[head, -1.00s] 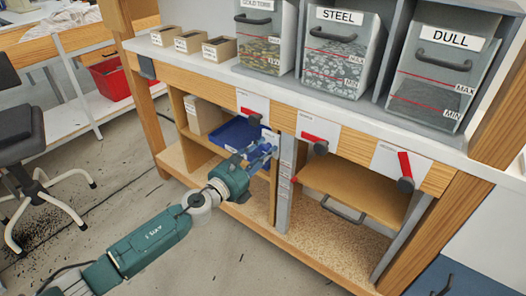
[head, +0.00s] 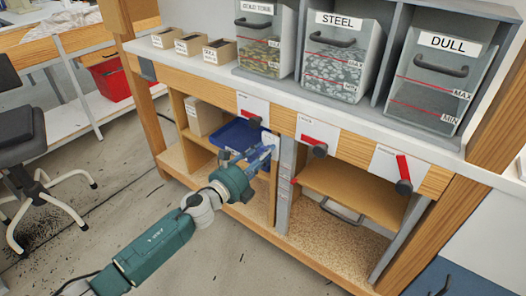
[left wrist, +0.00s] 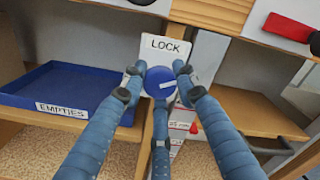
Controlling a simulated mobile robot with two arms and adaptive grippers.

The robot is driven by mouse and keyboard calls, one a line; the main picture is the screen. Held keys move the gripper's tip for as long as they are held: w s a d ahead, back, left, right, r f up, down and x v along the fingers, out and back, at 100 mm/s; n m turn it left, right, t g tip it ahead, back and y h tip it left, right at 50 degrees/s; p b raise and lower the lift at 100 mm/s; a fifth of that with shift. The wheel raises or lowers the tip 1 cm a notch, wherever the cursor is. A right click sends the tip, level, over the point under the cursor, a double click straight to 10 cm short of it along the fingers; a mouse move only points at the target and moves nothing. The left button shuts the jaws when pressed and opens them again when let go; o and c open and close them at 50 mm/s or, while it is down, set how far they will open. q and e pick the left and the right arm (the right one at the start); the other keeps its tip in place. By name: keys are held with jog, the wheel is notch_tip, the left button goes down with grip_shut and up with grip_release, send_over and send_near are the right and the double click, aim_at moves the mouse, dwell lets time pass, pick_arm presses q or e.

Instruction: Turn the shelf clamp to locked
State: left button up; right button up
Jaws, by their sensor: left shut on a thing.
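The shelf clamp shows in the left wrist view as a round blue knob (left wrist: 160,82) with a white line across it. The line lies nearly level, its right end slightly higher. A white LOCK label (left wrist: 166,46) stands just above it. My left gripper (head: 268,146) reaches the post beside the blue tray. In the head view the fingers hide the knob. My right gripper is not in view.
A blue tray marked EMPTIES (left wrist: 62,92) sits on the shelf left of the knob. Red-handled levers (head: 319,149) are on the bench front to the right, above a wooden shelf (head: 350,186). Bins (head: 340,65) stand above.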

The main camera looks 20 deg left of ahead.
pick_arm(q)
jog(key=n, duration=0.1)
jog(key=n+p, duration=0.1)
jog(key=n, duration=0.1)
jog(key=shift+s+d+f, duration=0.1)
jog(key=shift+d+f, duration=0.05)
jog(key=n+p, duration=0.2)
jog(key=n, duration=0.2)
jog(key=n+p, duration=0.2)
jog(key=n, duration=0.2)
jog(key=shift+n, duration=0.3)
jog(key=shift+d+f+n+p, duration=0.1)
jog(key=shift+n+p, duration=0.25)
jog(key=shift+n, duration=0.15)
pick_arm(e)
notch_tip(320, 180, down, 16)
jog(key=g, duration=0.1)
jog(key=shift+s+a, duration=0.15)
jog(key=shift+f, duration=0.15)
pick_arm(q)
jog(key=o, duration=1)
jog(key=shift+o, duration=0.9)
jog(key=shift+r, duration=0.2)
